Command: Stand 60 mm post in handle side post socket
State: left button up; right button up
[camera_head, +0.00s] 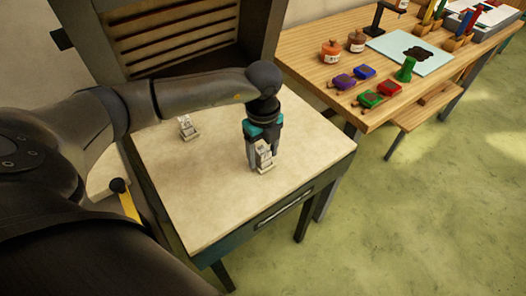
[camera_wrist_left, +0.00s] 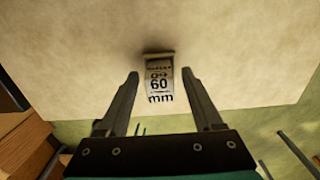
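The 60 mm post (camera_head: 265,155) is a small pale block that stands on the cream tabletop. In the left wrist view its printed face, reading "60 mm" (camera_wrist_left: 160,85), lies between my left gripper's fingers. My left gripper (camera_head: 262,162) points down at the post. In the wrist view its fingers (camera_wrist_left: 160,74) are spread, with a gap on each side of the post. A similar pale piece (camera_head: 186,127) stands farther back and left on the same tabletop; its label is too small to read. I cannot pick out the handle side post socket. My right gripper is not in view.
The cream tabletop (camera_head: 215,205) is clear in front of and left of the post. A slatted cabinet (camera_head: 175,45) stands behind it. A wooden bench (camera_head: 310,65) at the right holds jars, coloured blocks, a green piece (camera_head: 405,70) and a pale blue sheet (camera_head: 440,57).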

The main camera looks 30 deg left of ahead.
aim_at(263, 150)
pick_arm(q)
jog(key=shift+r, duration=0.6)
notch_tip(263, 150, up, 11)
jog(key=p, duration=0.1)
jog(key=shift+p, duration=0.35)
jog(key=shift+s, duration=0.1)
